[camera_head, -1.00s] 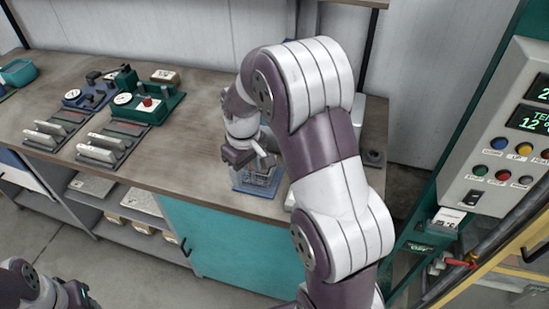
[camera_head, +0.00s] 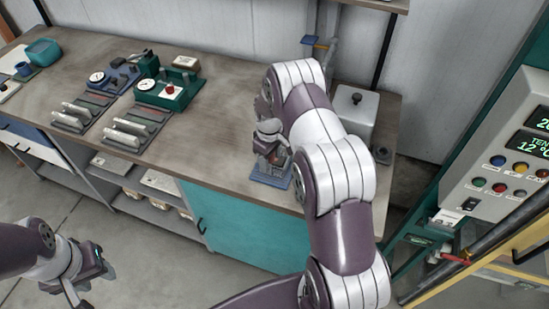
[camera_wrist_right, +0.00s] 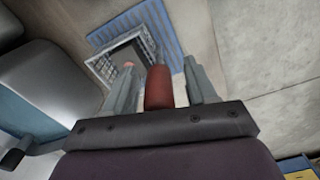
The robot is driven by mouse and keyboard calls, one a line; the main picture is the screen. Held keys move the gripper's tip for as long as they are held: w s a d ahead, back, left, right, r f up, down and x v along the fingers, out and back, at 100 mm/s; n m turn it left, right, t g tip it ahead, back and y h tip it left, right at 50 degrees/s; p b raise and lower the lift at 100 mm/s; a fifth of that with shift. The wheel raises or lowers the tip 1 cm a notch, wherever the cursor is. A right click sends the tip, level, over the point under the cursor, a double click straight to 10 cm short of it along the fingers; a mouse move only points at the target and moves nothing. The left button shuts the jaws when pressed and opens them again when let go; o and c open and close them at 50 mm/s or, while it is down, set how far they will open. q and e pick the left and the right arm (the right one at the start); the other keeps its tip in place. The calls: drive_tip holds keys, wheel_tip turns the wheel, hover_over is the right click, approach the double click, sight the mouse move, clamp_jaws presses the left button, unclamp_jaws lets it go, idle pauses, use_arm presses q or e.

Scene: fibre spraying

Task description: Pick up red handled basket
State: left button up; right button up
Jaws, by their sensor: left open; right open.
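The basket (camera_wrist_right: 126,60) is a grey wire-mesh container on a blue ribbed mat (camera_wrist_right: 158,30) in the right wrist view. Its red handle (camera_wrist_right: 158,88) stands between the two fingers of my right gripper (camera_wrist_right: 160,70), which is open around it; I cannot tell whether either finger touches it. In the head view the basket (camera_head: 277,160) is mostly hidden behind my right gripper (camera_head: 270,152), above the mat's blue edge (camera_head: 270,182). My left gripper (camera_head: 88,280) is open and empty at the lower left, away from the bench.
The wooden bench (camera_head: 215,140) is clear left of the mat. A green device with a red knob (camera_head: 168,92) and grey-handled fixtures (camera_head: 125,132) stand further left. A lidded white box (camera_head: 354,112) is behind my right arm. A control panel (camera_head: 505,160) stands at the right.

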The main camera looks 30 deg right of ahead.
drive_tip(key=shift+f, duration=0.2)
drive_tip(key=shift+w, duration=0.1)
clamp_jaws()
drive_tip(key=shift+r, duration=0.1)
